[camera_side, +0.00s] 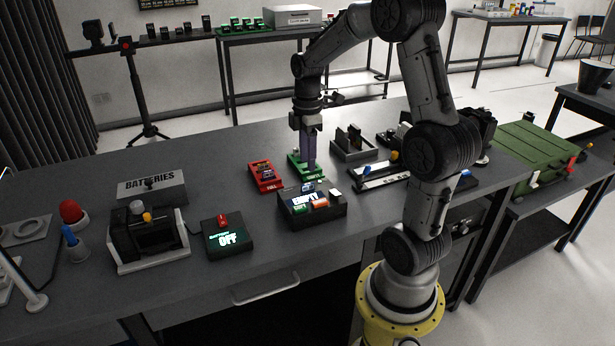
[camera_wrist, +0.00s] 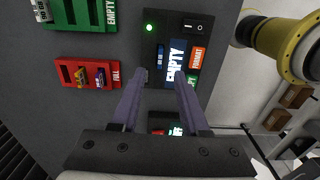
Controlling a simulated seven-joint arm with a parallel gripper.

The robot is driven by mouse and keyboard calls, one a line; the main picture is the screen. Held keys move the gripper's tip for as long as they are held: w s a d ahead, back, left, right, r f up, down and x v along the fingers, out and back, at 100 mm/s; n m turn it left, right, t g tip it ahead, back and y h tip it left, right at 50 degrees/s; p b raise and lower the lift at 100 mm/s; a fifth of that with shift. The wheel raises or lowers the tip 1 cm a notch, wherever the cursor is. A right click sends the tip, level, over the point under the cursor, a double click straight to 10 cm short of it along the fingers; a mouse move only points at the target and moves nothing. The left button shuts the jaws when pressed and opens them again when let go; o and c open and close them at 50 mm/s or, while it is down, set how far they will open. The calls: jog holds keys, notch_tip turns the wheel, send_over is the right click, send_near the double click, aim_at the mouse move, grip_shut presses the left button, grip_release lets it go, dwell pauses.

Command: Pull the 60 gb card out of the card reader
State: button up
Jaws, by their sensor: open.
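The card reader (camera_side: 331,208) is a black box on the grey table. Its lit screen (camera_wrist: 176,62) reads EMPTY. In the wrist view the reader (camera_wrist: 165,20) lies beyond my fingertips. A small blue piece (camera_wrist: 160,55) beside the screen looks like a card in the slot; no 60 gb label is legible. My gripper (camera_side: 308,168) points down behind the reader, by the green tray.
A red FULL tray (camera_side: 265,186) holds several cards, left of the green EMPTY tray (camera_side: 296,160). On the reader are an orange FORMAT button (camera_wrist: 197,58) and a switch (camera_wrist: 194,27). A box with an OFF display (camera_side: 228,238) stands left; a grey slotted holder (camera_side: 354,153) stands behind right.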

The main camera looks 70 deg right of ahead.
aim_at(308, 184)
notch_tip(308, 184, down, 7)
jog(key=shift+f, duration=0.1)
dwell(0.4)
grip_shut()
jog(key=shift+r, duration=2.5)
jog(key=shift+r, duration=0.1)
